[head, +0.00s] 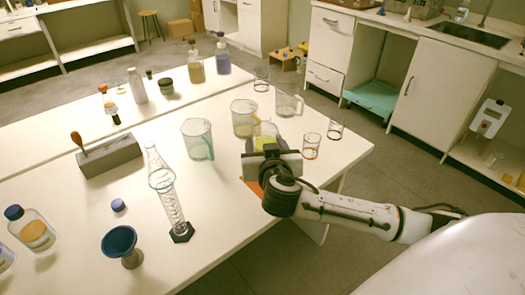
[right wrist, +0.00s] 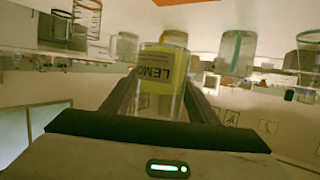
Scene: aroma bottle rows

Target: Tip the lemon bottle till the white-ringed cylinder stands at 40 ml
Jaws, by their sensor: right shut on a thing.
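The lemon bottle (head: 264,131) has a yellow label and clear glass. In the right wrist view the bottle (right wrist: 160,75) stands between my two fingers, its lettering upside down in that inverted picture; it looks about upright. My right gripper (head: 268,148) is shut on it near the table's right edge, partly hiding it in the head view. The tall clear cylinder (head: 172,207) stands upright on a dark hexagonal base, left of the gripper and apart from it, with a pale ring around its upper part. Its liquid level cannot be read. My left gripper is not in view.
Glass jugs (head: 197,140) and small beakers (head: 311,146) stand around the bottle. A blue funnel-shaped item (head: 120,241), a blue cap (head: 118,205) and a grey block (head: 110,158) are near the cylinder. An orange patch (head: 252,186) shows below the gripper.

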